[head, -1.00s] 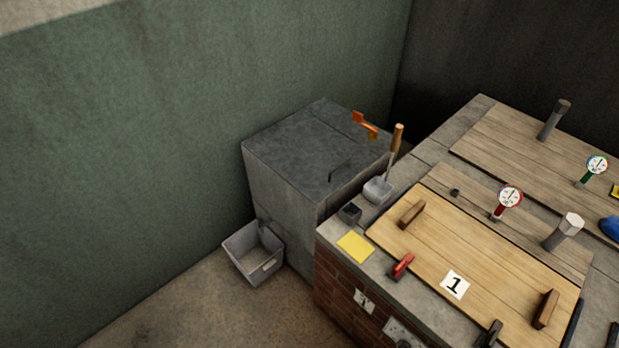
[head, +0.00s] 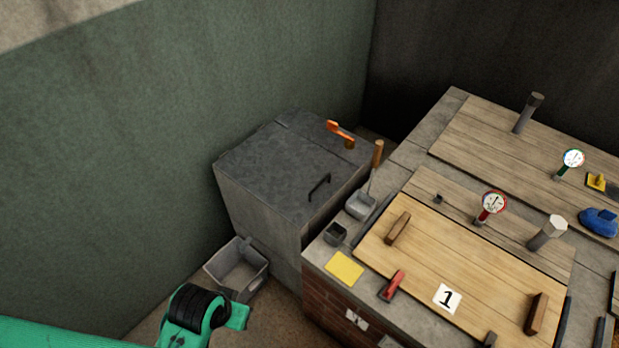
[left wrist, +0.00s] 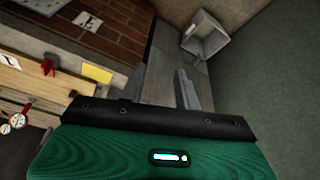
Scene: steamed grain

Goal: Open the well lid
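The grey box (head: 245,205) stands in the corner with a dark grey lid (head: 270,170) lying shut on top. A black bar handle (head: 319,187) is near the lid's front right edge. A wooden cover marked 1 (head: 415,265) lies shut on the brick counter, with brown block handles. My left arm comes in from the lower left in the head view, well short of the box. In the left wrist view its green and black gripper body fills the lower part; a grey finger-like piece (left wrist: 187,90) shows, but the opening cannot be told. My right gripper is out of view.
An orange latch-like piece (head: 340,132) is at the lid's back right edge. A grey bin (head: 262,270) stands on the floor before the box. A scoop (head: 362,203), yellow pad (head: 345,268) and red-handled tool (head: 391,287) lie on the counter.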

